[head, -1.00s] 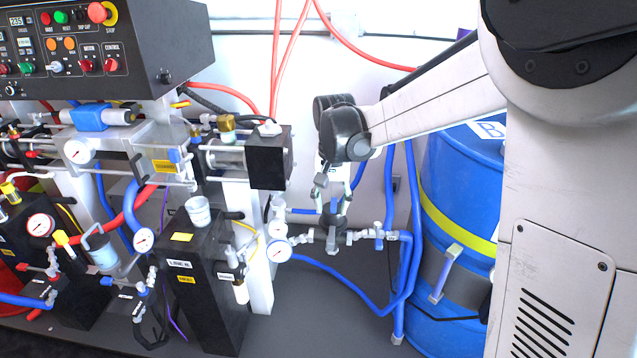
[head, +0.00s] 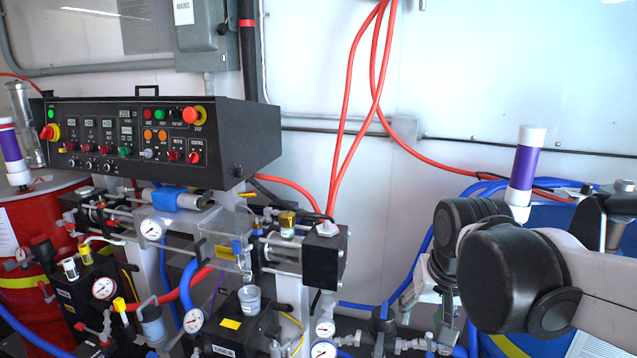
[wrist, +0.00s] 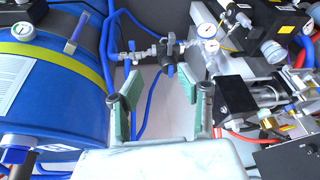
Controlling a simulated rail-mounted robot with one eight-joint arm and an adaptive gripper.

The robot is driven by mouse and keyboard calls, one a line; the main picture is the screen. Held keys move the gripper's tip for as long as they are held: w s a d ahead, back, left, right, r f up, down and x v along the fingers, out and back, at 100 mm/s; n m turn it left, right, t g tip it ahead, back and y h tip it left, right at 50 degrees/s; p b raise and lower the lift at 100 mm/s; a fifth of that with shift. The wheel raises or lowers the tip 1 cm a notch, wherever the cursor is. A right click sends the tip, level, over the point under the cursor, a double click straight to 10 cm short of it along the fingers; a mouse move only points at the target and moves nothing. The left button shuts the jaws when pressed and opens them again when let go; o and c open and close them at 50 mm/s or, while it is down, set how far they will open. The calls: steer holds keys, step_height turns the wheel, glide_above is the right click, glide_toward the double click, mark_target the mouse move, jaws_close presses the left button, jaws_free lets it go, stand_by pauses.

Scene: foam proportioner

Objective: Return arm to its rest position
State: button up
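My arm reaches in from the right side of the head view, with its dark rounded wrist joints in front of the wall. My gripper (wrist: 163,97) shows in the wrist view with its two teal-padded fingers spread apart. Nothing is held between them. In the head view my gripper (head: 428,285) is partly hidden behind the wrist joints, so its fingertips are unclear there. The fingers point toward the valve assembly (wrist: 165,52) and its blue hoses, apart from them as far as I can tell.
The black control box (head: 165,135) and the proportioner's gauges stand at left. A blue drum (wrist: 55,75) is close beside the gripper. Red hoses (head: 362,100) hang at the back wall. A red drum (head: 40,225) is at far left.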

steer(key=s+d+r+n+t+p, duration=0.1)
steer(key=s+r+t+p, duration=0.1)
steer(key=s, duration=0.8)
steer(key=shift+s+d+n+t+p, duration=0.2)
steer(key=shift+d+n+t+p, duration=0.1)
steer(key=shift+t+p, duration=0.3)
steer(key=shift+r, duration=0.1)
